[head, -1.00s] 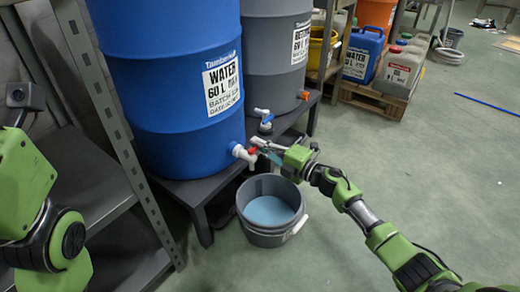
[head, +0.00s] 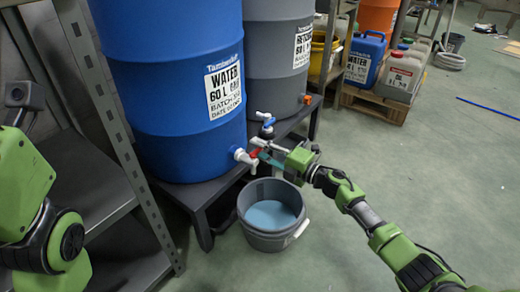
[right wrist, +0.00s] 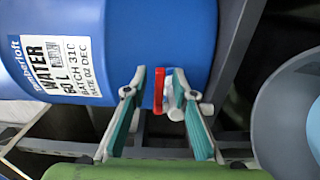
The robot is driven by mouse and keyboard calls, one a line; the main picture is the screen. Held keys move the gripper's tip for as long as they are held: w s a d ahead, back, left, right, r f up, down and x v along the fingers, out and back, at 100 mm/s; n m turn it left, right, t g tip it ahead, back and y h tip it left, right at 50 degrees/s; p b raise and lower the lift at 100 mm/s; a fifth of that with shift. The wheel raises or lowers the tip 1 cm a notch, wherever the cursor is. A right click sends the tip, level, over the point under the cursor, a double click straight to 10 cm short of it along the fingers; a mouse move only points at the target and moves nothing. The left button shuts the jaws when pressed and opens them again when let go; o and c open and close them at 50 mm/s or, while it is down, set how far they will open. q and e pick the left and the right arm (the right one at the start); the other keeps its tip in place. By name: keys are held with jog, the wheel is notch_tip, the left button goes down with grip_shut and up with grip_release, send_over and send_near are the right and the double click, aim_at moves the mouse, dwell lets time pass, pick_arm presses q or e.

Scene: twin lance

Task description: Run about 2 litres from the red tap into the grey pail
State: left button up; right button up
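The red tap is a white tap (head: 243,156) with a red handle (head: 254,153), low on the blue water barrel (head: 180,95). In the right wrist view the red handle (right wrist: 159,90) stands between the fingers of my right gripper (right wrist: 157,88), with gaps visible on both sides. That gripper (head: 262,152) is open at the tap in the head view. The grey pail (head: 268,241) stands on the floor below the tap, with a pale blue, water-like surface inside. No falling stream can be made out. My left arm shows at the left edge, but its gripper is out of view.
A metal shelf (head: 95,190) is at left. Jugs stand on a pallet (head: 375,102) behind.

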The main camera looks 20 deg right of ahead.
jog(key=v, duration=1.2)
